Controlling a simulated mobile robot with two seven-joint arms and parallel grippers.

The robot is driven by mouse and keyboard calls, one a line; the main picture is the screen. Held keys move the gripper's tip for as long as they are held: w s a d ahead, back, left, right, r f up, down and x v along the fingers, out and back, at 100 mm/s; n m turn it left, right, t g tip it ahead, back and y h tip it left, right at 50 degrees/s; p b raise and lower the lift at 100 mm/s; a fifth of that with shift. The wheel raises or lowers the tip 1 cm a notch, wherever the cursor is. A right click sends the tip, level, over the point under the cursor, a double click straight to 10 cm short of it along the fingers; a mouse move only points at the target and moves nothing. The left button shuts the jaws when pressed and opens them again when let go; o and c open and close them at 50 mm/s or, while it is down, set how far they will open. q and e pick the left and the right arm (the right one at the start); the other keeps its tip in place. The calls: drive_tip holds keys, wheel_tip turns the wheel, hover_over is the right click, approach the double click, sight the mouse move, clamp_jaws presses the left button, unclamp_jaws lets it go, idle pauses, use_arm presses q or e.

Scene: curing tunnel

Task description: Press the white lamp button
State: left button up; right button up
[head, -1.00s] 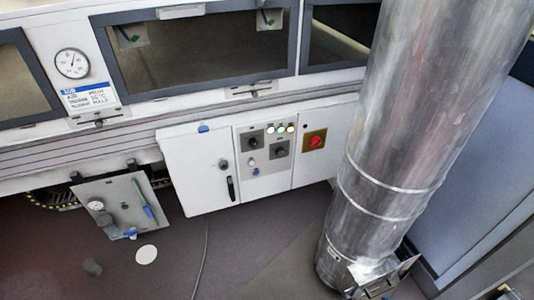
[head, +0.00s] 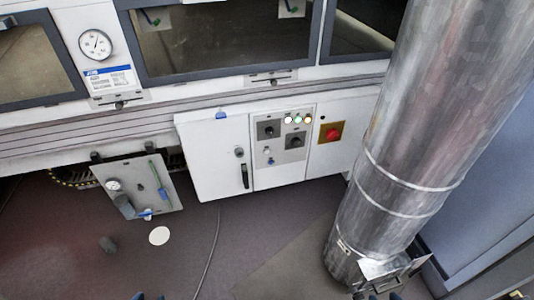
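The control panel (head: 283,170) is on the white cabinet under the oven windows. Near its top is a row of small lit lamps: a white one (head: 288,120) at left, a green one (head: 298,119) and an amber one (head: 307,119). Lower left on the panel is a small pale button (head: 267,150) with a blue one (head: 270,161) below it.
A large metal duct (head: 412,150) stands right of the cabinet. A red knob on a yellow plate (head: 331,132) is right of the lamps. A hanging plate with a gauge (head: 165,190) is at left. A cable (head: 213,245) and a white disc (head: 159,236) lie on the floor.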

drive_tip(key=shift+d, duration=0.1)
clamp_jaws()
idle(0.8)
idle(0.8)
